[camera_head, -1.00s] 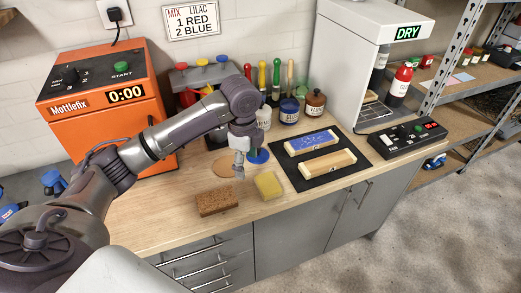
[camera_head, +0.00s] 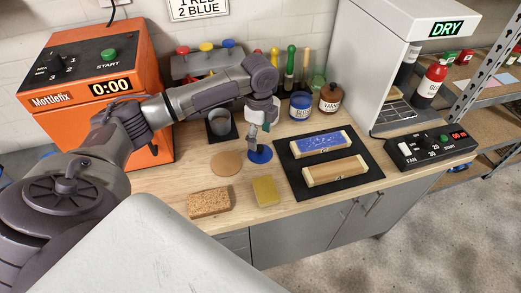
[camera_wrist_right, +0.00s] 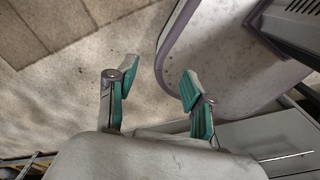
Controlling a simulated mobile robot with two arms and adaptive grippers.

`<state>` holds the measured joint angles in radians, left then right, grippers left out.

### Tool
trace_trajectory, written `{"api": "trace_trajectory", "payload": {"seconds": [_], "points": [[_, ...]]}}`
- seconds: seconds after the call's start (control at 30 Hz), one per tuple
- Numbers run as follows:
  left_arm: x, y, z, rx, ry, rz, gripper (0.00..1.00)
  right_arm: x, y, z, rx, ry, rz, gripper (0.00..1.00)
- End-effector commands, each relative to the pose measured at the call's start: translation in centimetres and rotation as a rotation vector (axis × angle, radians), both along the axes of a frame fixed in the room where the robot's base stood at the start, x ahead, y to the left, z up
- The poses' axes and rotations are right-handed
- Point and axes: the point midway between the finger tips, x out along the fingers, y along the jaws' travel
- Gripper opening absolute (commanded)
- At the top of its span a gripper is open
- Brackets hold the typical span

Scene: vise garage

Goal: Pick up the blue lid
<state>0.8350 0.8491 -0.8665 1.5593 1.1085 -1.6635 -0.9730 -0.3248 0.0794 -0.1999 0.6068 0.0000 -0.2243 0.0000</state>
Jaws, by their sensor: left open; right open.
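The blue lid (camera_head: 261,155) is a flat blue disc lying on the wooden worktop, right of a tan round disc (camera_head: 227,163). My left gripper (camera_head: 254,146) is open and points down right over the lid, covering part of it; whether the fingers touch it I cannot tell. My right gripper (camera_wrist_right: 152,92) is open and empty in the right wrist view, above the floor beside a grey cabinet, away from the lid.
A brown sponge (camera_head: 209,203) and a yellow sponge (camera_head: 265,190) lie in front. A black mat (camera_head: 298,189) with two wooden-framed pieces lies to the right.

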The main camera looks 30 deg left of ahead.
Motion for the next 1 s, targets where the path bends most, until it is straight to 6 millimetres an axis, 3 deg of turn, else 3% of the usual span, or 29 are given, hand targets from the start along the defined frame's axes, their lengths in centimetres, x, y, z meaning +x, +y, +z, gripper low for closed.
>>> {"api": "trace_trajectory", "payload": {"seconds": [0.2,0.3,0.5,0.73,0.77,1.0], "points": [[0.1,-0.1,-1.5,-0.001,0.002,0.000,0.73,3.8,0.2,0.9,0.005,-0.057,0.000,0.52],[0.1,0.0,-3.0,0.000,0.003,0.001,0.73,4.5,0.3,1.7,0.007,-0.069,0.000,0.52],[0.2,-0.1,-5.5,0.000,0.000,-0.001,0.73,3.6,0.2,2.0,0.005,-0.054,0.000,0.52],[0.2,0.0,-5.8,0.000,-0.002,-0.001,0.73,2.1,0.1,1.8,0.003,-0.032,0.000,0.52],[0.2,0.0,-5.8,0.000,-0.002,-0.001,0.71,2.1,0.1,1.8,0.003,-0.031,0.000,0.52],[0.2,0.0,-5.7,0.000,-0.002,0.000,0.31,2.3,0.1,1.8,0.002,-0.034,0.000,0.52]]}}
